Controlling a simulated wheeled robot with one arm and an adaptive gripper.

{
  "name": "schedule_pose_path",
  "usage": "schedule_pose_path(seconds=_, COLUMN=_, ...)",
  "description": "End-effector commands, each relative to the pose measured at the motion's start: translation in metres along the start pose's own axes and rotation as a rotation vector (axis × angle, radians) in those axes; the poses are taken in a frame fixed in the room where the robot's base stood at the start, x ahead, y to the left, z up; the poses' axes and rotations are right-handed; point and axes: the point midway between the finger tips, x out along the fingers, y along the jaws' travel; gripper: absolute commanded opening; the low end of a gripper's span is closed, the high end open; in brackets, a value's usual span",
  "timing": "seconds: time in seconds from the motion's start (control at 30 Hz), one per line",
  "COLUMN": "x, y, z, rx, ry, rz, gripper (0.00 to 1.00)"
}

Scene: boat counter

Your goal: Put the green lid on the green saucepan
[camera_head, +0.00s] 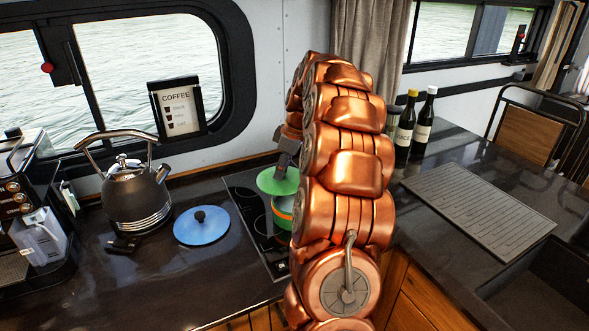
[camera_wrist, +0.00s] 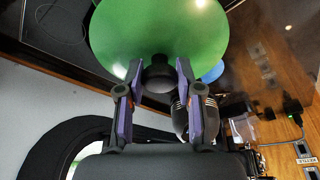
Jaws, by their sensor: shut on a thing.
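The green lid (camera_head: 278,181) is held by my gripper (camera_head: 287,152), which comes down from above it. In the wrist view, the two fingers of my gripper (camera_wrist: 157,76) are shut on the dark knob of the green lid (camera_wrist: 160,28). The green saucepan (camera_head: 285,221) stands on the hob, partly hidden behind my arm and under the lid. An orange band shows near its top. In the head view the lid appears above the saucepan and a little to its left; I cannot tell the exact gap.
A blue lid (camera_head: 202,228) with a black knob lies on the counter left of the hob (camera_head: 250,205). A black kettle (camera_head: 137,205) and a coffee machine (camera_head: 30,230) stand further left. Bottles (camera_head: 406,128) and a grey ribbed mat (camera_head: 478,210) are on the right.

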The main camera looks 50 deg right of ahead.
Motion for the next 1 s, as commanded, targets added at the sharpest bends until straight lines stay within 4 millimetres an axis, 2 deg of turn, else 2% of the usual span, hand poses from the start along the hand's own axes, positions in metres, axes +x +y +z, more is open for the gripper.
schedule_pose_path(seconds=0.1, x=-0.012, y=0.012, z=0.018, rx=-0.035, ry=0.001, rz=-0.008, gripper=0.00)
schedule_pose_path(seconds=0.37, x=-0.019, y=0.015, z=0.030, rx=-0.066, ry=-0.001, rz=-0.023, gripper=0.00)
schedule_pose_path(seconds=0.67, x=-0.006, y=0.016, z=0.033, rx=-0.065, ry=-0.001, rz=-0.020, gripper=0.00)
schedule_pose_path(seconds=1.0, x=0.020, y=0.015, z=0.041, rx=-0.064, ry=-0.001, rz=-0.022, gripper=0.00)
